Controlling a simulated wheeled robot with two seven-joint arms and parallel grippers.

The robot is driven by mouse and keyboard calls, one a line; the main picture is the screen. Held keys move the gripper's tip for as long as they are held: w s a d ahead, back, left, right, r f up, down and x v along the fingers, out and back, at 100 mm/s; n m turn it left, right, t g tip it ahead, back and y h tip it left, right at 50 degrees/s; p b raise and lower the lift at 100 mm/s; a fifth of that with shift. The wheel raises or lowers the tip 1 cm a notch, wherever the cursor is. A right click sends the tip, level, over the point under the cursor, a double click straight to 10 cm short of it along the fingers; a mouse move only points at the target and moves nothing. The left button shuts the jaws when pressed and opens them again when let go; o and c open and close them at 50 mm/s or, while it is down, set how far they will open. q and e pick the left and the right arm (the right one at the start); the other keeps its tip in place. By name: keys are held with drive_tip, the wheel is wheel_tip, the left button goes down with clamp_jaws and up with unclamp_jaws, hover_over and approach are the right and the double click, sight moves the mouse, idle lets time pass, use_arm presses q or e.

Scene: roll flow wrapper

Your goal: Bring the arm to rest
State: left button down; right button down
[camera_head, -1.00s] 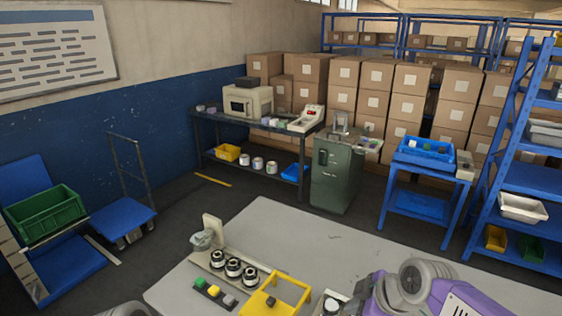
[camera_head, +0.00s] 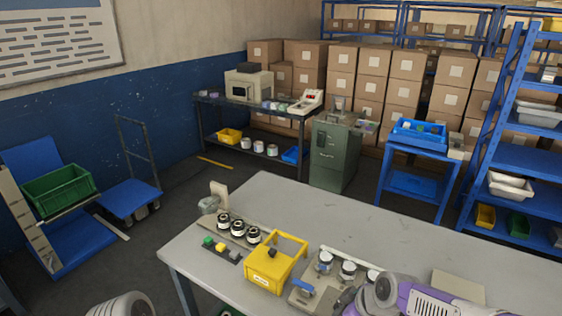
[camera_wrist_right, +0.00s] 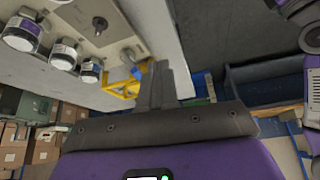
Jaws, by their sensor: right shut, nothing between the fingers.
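My right arm (camera_head: 430,300) is at the lower right of the head view, over the front of the grey table (camera_head: 360,220). In the right wrist view, my right gripper (camera_wrist_right: 163,75) has its dark fingers together with nothing between them. The fingers appear close to a plate (camera_wrist_right: 85,30) bearing several labelled cylinders (camera_wrist_right: 62,52), but I cannot tell the gap. A yellow bin (camera_wrist_right: 122,88) shows beyond the fingertips. In the head view, a grey arm part of mine shows at the lower left; my left gripper is out of view.
On the table stand a yellow bin (camera_head: 275,265), a plate with white-topped cylinders (camera_head: 326,262), black-and-white cylinders (camera_head: 238,229) and a strip with coloured blocks (camera_head: 220,247). The table's back right is clear. A green cabinet (camera_head: 333,152) stands behind it.

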drive_tip(key=s+a+f+m+g+b, duration=0.1)
drive_tip(key=s+f+m+b, duration=0.15)
drive_tip(key=f, duration=0.85)
drive_tip(key=s+a+f+m+g+b, duration=0.1)
drive_tip(key=s+f+m, duration=0.15)
drive_tip(key=f, duration=0.75)
drive_tip(key=s+a+f+m+b, duration=0.1)
drive_tip(key=s+f+m, duration=0.2)
drive_tip(key=s+f, duration=0.3)
drive_tip(key=s+a+f+m+g+b, duration=0.1)
drive_tip(key=s+f+m, duration=0.3)
drive_tip(key=f, duration=0.7)
drive_tip(key=s+a+b, duration=0.1)
drive_tip(key=s, duration=0.1)
drive_tip(key=shift+s+m+b, duration=0.3)
drive_tip(key=shift+a, duration=0.1)
idle(0.5)
